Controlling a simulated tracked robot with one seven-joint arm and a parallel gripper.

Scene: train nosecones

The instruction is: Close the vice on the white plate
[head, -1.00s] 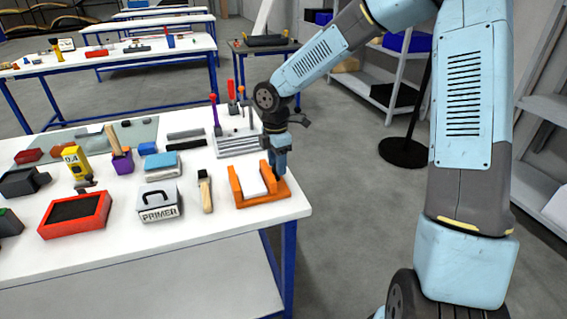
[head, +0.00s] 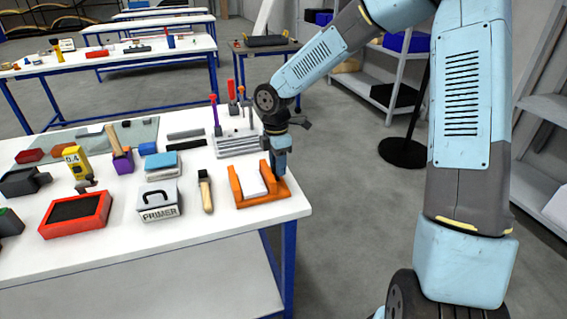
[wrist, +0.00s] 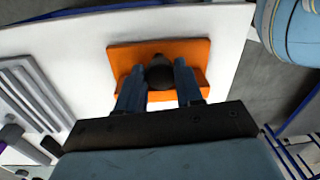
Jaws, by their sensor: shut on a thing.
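The orange vice (head: 277,192) stands near the right front corner of the white workbench. The white plate (head: 249,180) stands tilted between its two orange jaws; from here I cannot tell whether both jaws touch it. My gripper (head: 281,168) points down at the right side of the vice. In the wrist view its two fingers (wrist: 159,72) are on either side of a dark round knob (wrist: 160,76), shut on it. The orange vice body (wrist: 122,58) shows behind the fingers there. The knob is hidden by the gripper in the head view.
A grey block holding upright tools (head: 237,145) stands just behind the vice. The bench edge is close on the right, with open floor beyond.

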